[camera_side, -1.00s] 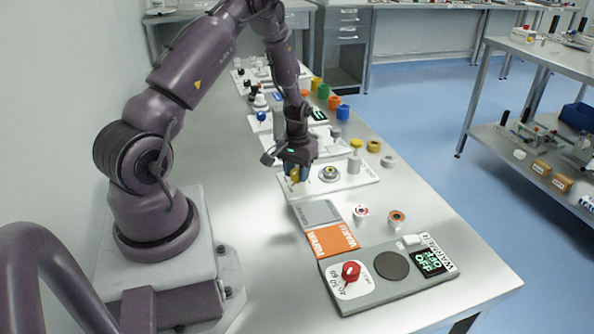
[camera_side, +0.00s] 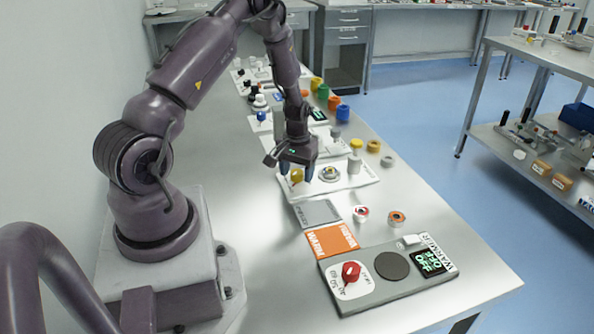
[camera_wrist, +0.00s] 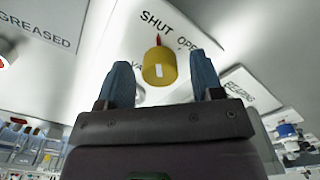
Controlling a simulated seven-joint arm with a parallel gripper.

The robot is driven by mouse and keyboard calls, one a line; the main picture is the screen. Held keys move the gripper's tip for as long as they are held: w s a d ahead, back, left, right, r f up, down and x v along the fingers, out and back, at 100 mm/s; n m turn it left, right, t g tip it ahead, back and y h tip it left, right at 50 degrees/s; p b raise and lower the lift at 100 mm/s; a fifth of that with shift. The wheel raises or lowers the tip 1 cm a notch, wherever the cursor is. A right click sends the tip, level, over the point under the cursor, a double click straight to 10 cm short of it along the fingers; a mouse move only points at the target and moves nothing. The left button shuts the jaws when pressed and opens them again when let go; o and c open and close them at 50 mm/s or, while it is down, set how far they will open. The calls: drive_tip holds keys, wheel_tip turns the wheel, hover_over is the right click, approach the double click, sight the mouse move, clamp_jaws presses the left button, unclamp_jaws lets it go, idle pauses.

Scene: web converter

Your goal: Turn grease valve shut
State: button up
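The yellow valve knob (camera_wrist: 159,67) sits on a white plate lettered SHUT and OPEN (camera_wrist: 150,35). A white mark shows on its face, and a red pointer (camera_wrist: 157,41) stands below the end of the word SHUT. The knob also shows in the side view (camera_side: 296,175), partly behind my gripper (camera_side: 297,171). In the wrist view my gripper (camera_wrist: 163,78) is open, with one blue finger on each side of the knob and a gap on both sides. Nothing is held.
On the same white board stand a round dial (camera_side: 330,174) and a grey post with a yellow cap (camera_side: 355,160). A grey plate (camera_side: 318,213), an orange plate (camera_side: 332,241) and a warmer panel with a red knob (camera_side: 351,271) lie nearer the camera.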

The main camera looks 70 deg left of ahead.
sight(297, 172)
wheel_tip(297, 172, up, 13)
idle(0.6)
